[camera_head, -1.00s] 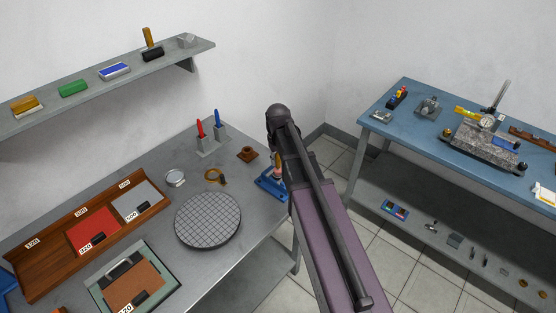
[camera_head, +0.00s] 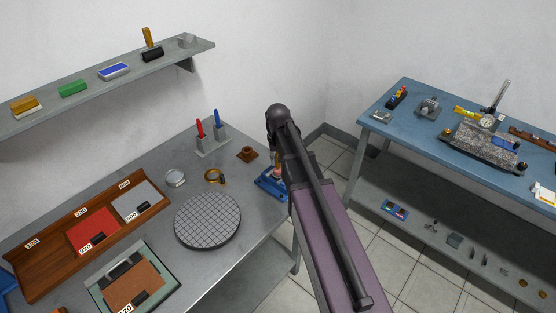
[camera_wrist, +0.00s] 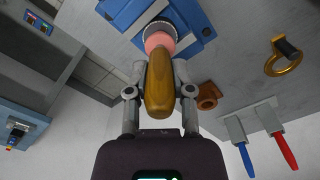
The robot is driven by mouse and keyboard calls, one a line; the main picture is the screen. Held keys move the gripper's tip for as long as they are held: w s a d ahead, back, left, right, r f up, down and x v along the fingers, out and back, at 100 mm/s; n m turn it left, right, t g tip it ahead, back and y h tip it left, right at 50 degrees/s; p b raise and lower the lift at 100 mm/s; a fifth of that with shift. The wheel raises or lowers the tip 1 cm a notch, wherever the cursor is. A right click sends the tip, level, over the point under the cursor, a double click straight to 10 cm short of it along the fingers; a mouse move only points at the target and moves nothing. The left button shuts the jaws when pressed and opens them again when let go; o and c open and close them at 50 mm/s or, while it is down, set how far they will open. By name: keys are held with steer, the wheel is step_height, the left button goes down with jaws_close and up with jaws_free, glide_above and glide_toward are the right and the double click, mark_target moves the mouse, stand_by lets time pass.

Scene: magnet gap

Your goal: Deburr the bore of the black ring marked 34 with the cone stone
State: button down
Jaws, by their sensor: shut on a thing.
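My gripper (camera_wrist: 159,72) is shut on the wooden handle of the cone stone (camera_wrist: 159,88). The pink stone at its tip meets a dark ring (camera_wrist: 170,18) seated in a blue holder (camera_wrist: 124,12) in the wrist view. I cannot tell how deep the stone sits in the bore, and no number is readable on the ring. In the head view the blue holder (camera_head: 268,184) is at the bench's right edge, partly behind my arm. The stone's handle and my gripper are mostly hidden there.
A brass ring with a dark part (camera_head: 215,176), a brown flanged piece (camera_head: 247,154) and a stand with red and blue tools (camera_head: 212,146) are near the holder. A round gridded plate (camera_head: 208,220) lies to the left. A blue bench (camera_head: 415,122) stands right.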

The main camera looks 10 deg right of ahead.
steer(key=shift+n, duration=1.2)
steer(key=shift+r+p, duration=3.5)
steer(key=shift+f, duration=0.15)
steer(key=shift+f+b, duration=1.25)
steer(key=shift+b, duration=0.15)
